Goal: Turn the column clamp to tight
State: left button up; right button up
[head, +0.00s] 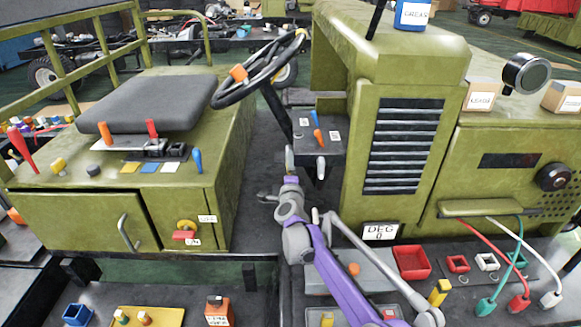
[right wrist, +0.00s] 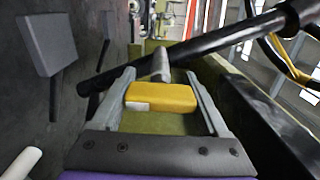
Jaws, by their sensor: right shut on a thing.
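The steering column (head: 276,108) is a black tube that slopes down from the steering wheel (head: 258,70). In the right wrist view, the black column (right wrist: 190,45) crosses just beyond my fingers. A yellow block (right wrist: 165,97) with a white patch at its left end sits in front of a grey stub by the column. It looks like the column clamp's handle. My right gripper (right wrist: 160,82) is shut on it, one finger at each end. In the head view, my right gripper (head: 289,165) is below the column, and the clamp cannot be made out there. My left gripper is not in view.
A control panel (head: 319,140) with small levers stands just right of my right gripper. The seat (head: 155,100) is at the left and a louvred green housing (head: 404,145) at the right. A lower shelf (head: 470,280) holds coloured trays and cables.

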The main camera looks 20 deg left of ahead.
jog(key=o, duration=1.2)
jog(key=shift+o, duration=0.2)
jog(key=shift+s, duration=0.1)
jog(key=b+v, duration=0.1)
jog(key=v, duration=0.9)
jog(key=shift+s+d, duration=0.15)
jog(key=shift+s, duration=0.15)
